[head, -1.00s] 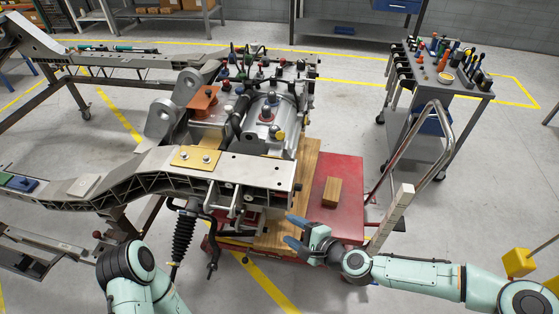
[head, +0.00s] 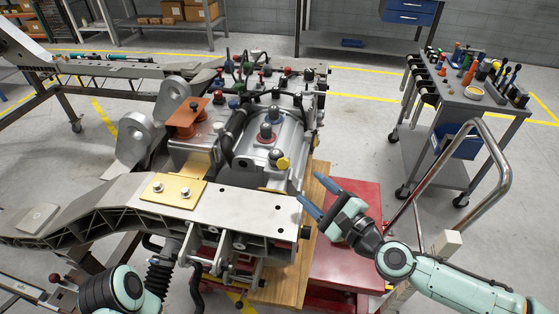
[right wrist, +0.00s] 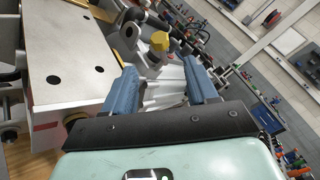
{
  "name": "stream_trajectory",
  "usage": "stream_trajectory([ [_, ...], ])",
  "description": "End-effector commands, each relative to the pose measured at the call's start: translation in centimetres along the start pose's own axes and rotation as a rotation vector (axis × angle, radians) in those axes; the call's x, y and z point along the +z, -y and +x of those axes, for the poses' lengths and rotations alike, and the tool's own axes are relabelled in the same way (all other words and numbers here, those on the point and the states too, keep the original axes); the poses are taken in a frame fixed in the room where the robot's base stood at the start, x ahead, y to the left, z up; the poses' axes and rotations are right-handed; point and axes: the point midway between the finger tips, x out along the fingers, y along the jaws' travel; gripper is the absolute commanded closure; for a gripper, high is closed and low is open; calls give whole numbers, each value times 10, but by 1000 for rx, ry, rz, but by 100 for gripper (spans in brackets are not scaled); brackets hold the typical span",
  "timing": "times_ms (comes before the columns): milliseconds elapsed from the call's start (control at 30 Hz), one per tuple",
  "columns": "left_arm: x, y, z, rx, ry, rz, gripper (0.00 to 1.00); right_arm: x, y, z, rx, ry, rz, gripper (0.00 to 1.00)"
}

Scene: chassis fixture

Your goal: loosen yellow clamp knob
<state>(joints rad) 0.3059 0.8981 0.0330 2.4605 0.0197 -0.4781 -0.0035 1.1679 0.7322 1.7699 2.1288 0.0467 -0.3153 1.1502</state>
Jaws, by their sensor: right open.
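The yellow clamp knob (head: 283,163) sits on the right side of the silver cylindrical housing (head: 270,135) on the chassis. It also shows in the right wrist view (right wrist: 160,41), beyond and between my fingertips, with a gap before it. My right gripper (head: 314,195) is open and empty. It is to the lower right of the knob in the head view, with its blue fingers pointing toward the chassis. The fingers also show in the right wrist view (right wrist: 160,80). Part of my left arm shows at the lower left, but its gripper is out of view.
A flat metal plate (head: 245,207) of the frame lies left of my right gripper. A red cart (head: 345,268) with a wooden board (head: 290,285) is below it. A curved metal handle (head: 500,175) and a tool trolley (head: 470,100) stand at the right.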

Motion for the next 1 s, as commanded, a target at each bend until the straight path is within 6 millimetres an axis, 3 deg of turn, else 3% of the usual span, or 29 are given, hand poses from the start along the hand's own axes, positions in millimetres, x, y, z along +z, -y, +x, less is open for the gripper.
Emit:
stream_trajectory([
  [700,-36,9,21,-5,-98,-8,57,3,0,106,0,4,-2,42],
  [1000,-36,8,20,-5,-99,-8,57,2,1,129,0,2,-1,42],
])
